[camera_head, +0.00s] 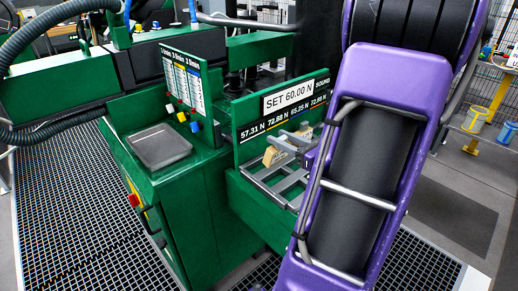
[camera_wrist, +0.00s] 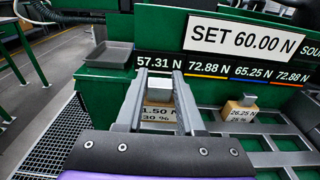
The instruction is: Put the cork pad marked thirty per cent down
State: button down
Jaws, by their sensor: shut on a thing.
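My gripper (camera_wrist: 163,82) is shut on the grey grip of a cork pad (camera_wrist: 157,114). The pad's label reads "30 %", with "1.50 N" above it, its start partly covered by a finger. In the head view the held cork pad (camera_head: 274,157) is a small tan block at the left of the grey-barred rack (camera_head: 262,176). I cannot tell whether its underside touches the rack. A second cork pad (camera_wrist: 240,112), marked 26.25 N and 25 %, sits to the right. My purple wrist hides the rack's right part in the head view.
A green board with a "SET 60.00 N" sign (camera_wrist: 243,37) and a row of force readings (camera_wrist: 222,68) stands behind the rack. A grey tray (camera_head: 160,146) lies on the green cabinet to the left. Empty rack bays (camera_wrist: 285,143) show at right.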

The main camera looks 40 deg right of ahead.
aim_at(251, 140)
jog(key=w+f, duration=0.1)
jog(key=w+f+b, duration=0.1)
jog(key=w, duration=0.1)
jog(key=w+f, duration=0.1)
jog(key=w, duration=0.1)
jog(key=shift+w+a+f, duration=0.15)
jog(key=shift+w+f, duration=0.05)
jog(key=shift+f, duration=0.2)
jog(key=shift+w+f+b, duration=0.3)
jog(key=shift+f+b, duration=0.1)
jog(key=shift+f, duration=0.55)
jog(key=w+g+p, duration=0.2)
jog(key=g, duration=0.1)
jog(key=shift+w+a+r+g, duration=0.15)
jog(key=shift+w+r+g, duration=0.15)
jog(key=shift+w+r, duration=0.1)
jog(key=shift+s+f, duration=0.1)
jog(key=shift+f, duration=0.9)
jog(key=shift+f+b, duration=0.15)
jog(key=shift+b, duration=0.15)
jog(key=c, duration=0.5)
grip_release()
